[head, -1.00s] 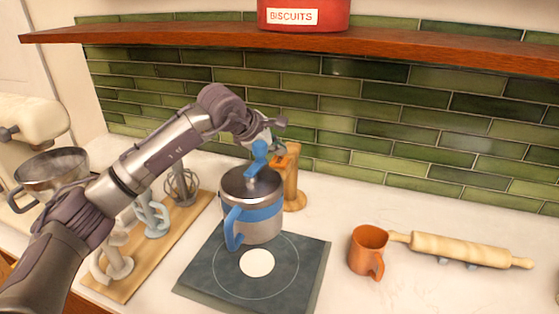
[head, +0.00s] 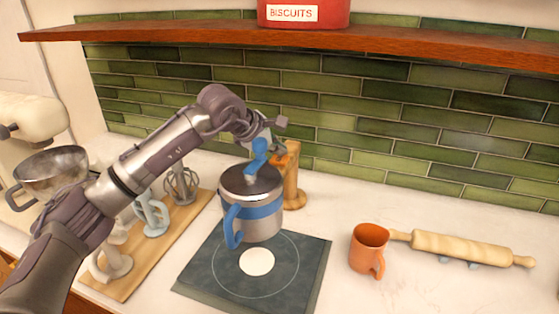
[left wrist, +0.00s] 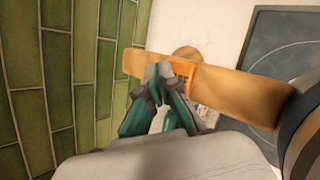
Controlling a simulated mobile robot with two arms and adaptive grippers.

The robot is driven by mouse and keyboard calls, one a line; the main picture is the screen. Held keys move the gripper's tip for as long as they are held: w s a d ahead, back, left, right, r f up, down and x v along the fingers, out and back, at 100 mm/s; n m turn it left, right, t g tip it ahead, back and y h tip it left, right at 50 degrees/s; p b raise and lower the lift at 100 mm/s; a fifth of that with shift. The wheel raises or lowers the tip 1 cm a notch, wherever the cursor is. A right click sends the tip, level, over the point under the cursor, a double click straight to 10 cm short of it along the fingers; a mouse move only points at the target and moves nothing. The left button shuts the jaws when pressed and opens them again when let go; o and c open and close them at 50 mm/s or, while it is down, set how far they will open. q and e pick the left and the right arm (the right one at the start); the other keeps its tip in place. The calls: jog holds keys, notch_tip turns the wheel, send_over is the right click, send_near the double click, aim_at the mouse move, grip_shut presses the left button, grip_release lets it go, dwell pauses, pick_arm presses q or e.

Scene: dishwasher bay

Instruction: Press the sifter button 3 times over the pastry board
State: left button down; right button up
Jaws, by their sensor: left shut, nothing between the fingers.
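The sifter (head: 262,212), a metal canister with a blue band and blue side handle, is above the rear part of the dark pastry board (head: 195,283). A pale round patch (head: 257,262) shows on the board. A wooden post (head: 292,190) with an orange part stands behind the sifter. My left gripper (head: 276,148) is beside the post's top, partly hidden. In the left wrist view its shut fingertips (left wrist: 160,74) are at the orange patch (left wrist: 185,74) on a wooden bar (left wrist: 235,90); I cannot tell whether they touch it. My right gripper is not in view.
An orange mug (head: 366,250) and a rolling pin (head: 460,250) lie right of the board. Mixer attachments (head: 152,215) rest on a wooden board at left, near a mixer bowl (head: 50,172). A tiled wall and a shelf (head: 400,43) bound the back.

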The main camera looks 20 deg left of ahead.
aim_at(278, 159)
pick_arm(q)
jog(key=shift+f, duration=0.15)
dwell(0.3)
jog(key=shift+f+b, duration=0.5)
jog(key=shift+f, duration=0.05)
dwell(0.6)
jog(key=shift+r+p, duration=0.5)
jog(key=shift+r, duration=0.55)
jog(key=shift+r+p, duration=1.4)
jog(key=shift+r, duration=1.1)
